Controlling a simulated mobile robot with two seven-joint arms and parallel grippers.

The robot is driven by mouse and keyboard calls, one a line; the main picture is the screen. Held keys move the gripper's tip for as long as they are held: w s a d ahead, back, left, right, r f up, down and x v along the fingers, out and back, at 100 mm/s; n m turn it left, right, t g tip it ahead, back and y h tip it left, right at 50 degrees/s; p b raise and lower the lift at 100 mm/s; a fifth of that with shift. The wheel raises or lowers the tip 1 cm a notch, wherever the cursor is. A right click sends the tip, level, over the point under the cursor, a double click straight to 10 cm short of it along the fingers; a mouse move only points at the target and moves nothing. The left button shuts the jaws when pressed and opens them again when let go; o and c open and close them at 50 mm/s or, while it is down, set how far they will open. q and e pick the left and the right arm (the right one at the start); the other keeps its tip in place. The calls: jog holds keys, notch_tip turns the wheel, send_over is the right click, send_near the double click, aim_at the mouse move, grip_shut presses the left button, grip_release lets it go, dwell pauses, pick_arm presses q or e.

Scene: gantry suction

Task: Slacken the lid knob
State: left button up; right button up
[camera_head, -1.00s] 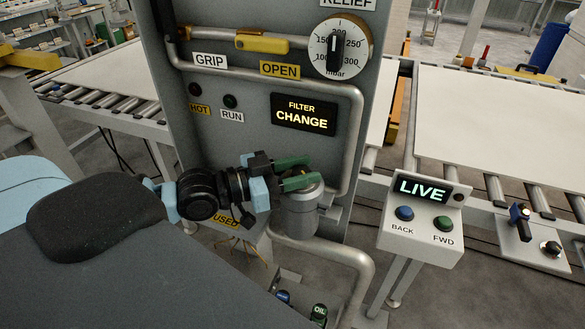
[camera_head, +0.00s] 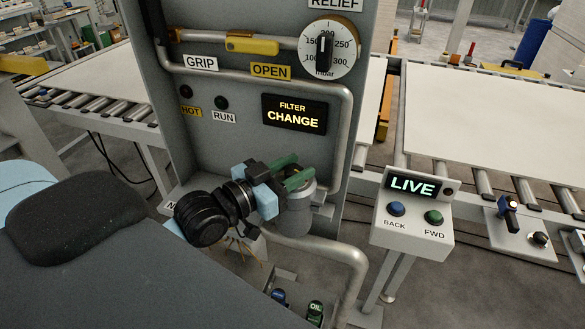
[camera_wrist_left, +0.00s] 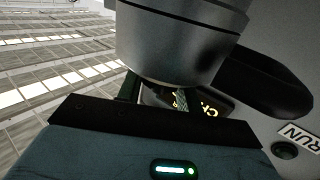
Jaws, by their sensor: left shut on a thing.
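The grey filter housing (camera_head: 292,218) stands on the pipework in front of the grey panel. My left gripper (camera_head: 302,173), with green fingers, is at the top of this housing, shut on the lid knob. The knob is mostly hidden by the fingers, so its turn cannot be read. In the left wrist view a large grey cylindrical body (camera_wrist_left: 180,45) fills the top, close to the gripper, and a green finger (camera_wrist_left: 130,88) shows at its lower left. My right gripper is not in view.
The panel carries a pressure dial (camera_head: 328,47), a yellow handle (camera_head: 252,45) by the OPEN label and a FILTER CHANGE display (camera_head: 293,115). A bent pipe (camera_head: 345,262) runs close to the housing. A LIVE control box (camera_head: 412,215) stands to the right.

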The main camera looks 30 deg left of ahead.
pick_arm(q)
jog(key=shift+f+n+y, duration=0.1)
jog(key=shift+n+y, duration=0.2)
jog(key=shift+y, duration=0.1)
dwell(0.5)
jog(key=o, duration=1)
jog(key=shift+c, duration=0.2)
